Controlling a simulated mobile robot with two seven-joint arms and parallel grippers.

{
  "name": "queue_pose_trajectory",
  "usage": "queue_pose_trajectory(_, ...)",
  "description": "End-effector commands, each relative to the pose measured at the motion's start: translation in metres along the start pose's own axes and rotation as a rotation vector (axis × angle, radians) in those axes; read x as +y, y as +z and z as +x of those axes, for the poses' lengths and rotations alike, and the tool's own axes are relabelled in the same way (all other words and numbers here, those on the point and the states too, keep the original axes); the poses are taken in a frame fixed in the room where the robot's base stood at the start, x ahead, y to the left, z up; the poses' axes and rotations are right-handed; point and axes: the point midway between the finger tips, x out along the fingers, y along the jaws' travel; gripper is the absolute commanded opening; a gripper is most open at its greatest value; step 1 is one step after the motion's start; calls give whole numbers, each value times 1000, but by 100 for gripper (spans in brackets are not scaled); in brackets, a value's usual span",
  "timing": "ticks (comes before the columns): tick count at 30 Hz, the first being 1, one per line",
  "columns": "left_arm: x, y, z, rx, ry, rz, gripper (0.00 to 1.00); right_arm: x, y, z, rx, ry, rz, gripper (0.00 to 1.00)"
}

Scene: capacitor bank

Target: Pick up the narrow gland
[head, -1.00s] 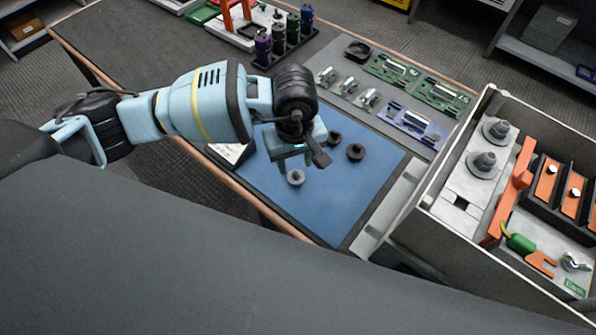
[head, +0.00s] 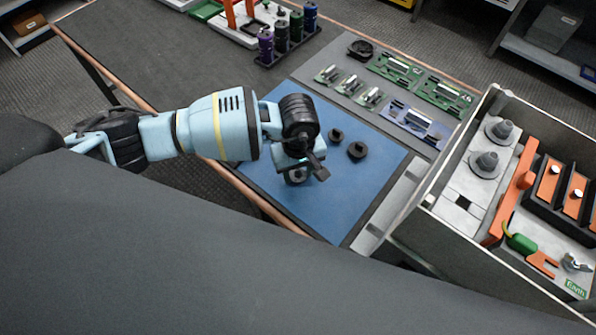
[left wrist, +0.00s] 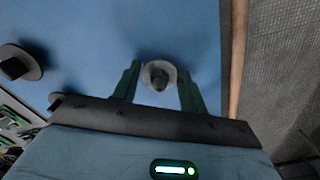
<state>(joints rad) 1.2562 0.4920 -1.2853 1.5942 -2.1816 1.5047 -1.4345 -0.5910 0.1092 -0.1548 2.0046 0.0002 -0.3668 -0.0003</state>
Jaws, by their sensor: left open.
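A small gland with a light grey round flange and a darker stem (left wrist: 158,76) stands on the blue mat (head: 345,205). My left gripper (head: 298,177) is over it, and its two open fingers show in the left wrist view (left wrist: 159,82), one on each side of the gland. I cannot tell whether they touch it. In the head view the gripper mostly hides this gland. Two dark glands, one smaller (head: 336,135) and one wider (head: 357,150), stand farther back on the mat. I cannot tell for sure which is called narrow. My right gripper is not in view.
Green circuit boards (head: 394,68) and a blue one (head: 413,121) lie on the grey strip behind the mat. An open grey box (head: 430,205) with studs and orange parts stands at the right. A rack of coloured cylinders (head: 288,45) stands at the back.

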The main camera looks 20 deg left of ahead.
Motion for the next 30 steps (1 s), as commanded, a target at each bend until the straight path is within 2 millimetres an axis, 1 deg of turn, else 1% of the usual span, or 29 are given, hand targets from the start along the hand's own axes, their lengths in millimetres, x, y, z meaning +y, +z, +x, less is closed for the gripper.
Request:
queue_pose_trajectory(3,0,0,0,0,0,0,43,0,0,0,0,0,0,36)
queue_pose_trajectory(4,0,0,0,0,0,0,40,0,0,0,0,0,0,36)
queue_pose_trajectory(9,0,0,0,1,0,0,18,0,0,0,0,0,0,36)
queue_pose_trajectory(18,0,0,-1,1,0,0,17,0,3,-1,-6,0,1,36)
queue_pose_trajectory(22,0,-1,-5,2,0,0,17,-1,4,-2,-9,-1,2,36)
queue_pose_trajectory(26,0,-1,-16,3,1,1,17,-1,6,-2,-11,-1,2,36)
queue_pose_trajectory(30,0,-1,-37,3,3,2,17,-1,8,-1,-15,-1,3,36)
